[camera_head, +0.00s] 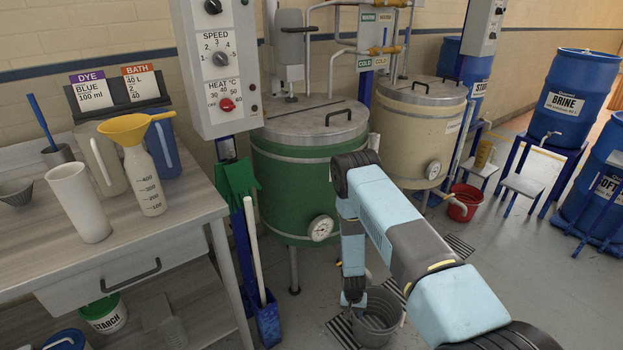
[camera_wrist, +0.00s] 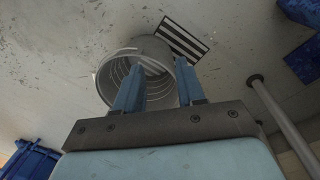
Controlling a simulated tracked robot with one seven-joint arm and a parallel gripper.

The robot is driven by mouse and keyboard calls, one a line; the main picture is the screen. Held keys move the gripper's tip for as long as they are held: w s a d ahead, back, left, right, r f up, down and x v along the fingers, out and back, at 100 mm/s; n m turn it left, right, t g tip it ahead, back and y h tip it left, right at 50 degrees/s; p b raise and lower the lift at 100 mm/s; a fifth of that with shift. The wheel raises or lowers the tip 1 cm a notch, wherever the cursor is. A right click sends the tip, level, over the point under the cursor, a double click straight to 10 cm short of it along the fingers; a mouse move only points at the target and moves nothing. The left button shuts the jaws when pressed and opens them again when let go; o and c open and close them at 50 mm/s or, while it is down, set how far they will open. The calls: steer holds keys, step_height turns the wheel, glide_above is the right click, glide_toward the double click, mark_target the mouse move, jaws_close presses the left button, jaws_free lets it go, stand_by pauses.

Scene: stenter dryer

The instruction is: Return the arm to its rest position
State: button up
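My arm reaches out from the lower right in the head view and bends downward. My gripper (camera_head: 353,298) hangs low, pointing down, in front of the green vat. In the wrist view my gripper (camera_wrist: 159,66) shows two blue fingers set apart with nothing between them, so it is open and empty. A grey ribbed bucket (camera_head: 382,324) stands on the floor by the gripper. In the wrist view the bucket (camera_wrist: 107,82) lies beyond the fingertips, partly hidden by them. I cannot tell how far above it they are.
The green vat (camera_head: 285,190) with its gauge stands behind my arm; a control box (camera_head: 219,70) is left of it. A bench (camera_head: 135,235) with jugs, a bottle and a funnel is at left. A red bucket (camera_head: 463,203) and blue drums (camera_head: 568,100) are at right. Floor drains lie near the bucket.

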steer(key=w+a+r+t+y, duration=0.1)
steer(key=w+r, duration=0.4)
steer(key=r, duration=0.9)
steer(key=w+r, duration=0.5)
steer(key=r, duration=0.8)
step_height(320, 180, up, 24)
steer(key=s+d+t, duration=0.2)
steer(key=s+d+r+n+t, duration=0.1)
steer(key=s+d+r, duration=0.1)
steer(key=s+r, duration=0.7)
steer(key=s+d+r, duration=0.1)
steer(key=s+r, duration=0.4)
steer(key=r, duration=0.8)
steer(key=s+d+r+t, duration=0.1)
steer(key=s+r, duration=0.3)
steer(key=s, duration=0.6)
steer(key=s+d+r+n, duration=0.1)
steer(key=s+r, duration=0.3)
steer(key=s, duration=0.7)
steer(key=shift+s+d+t, duration=0.15)
steer(key=shift+d+t, duration=0.25)
steer(key=shift+d, duration=0.15)
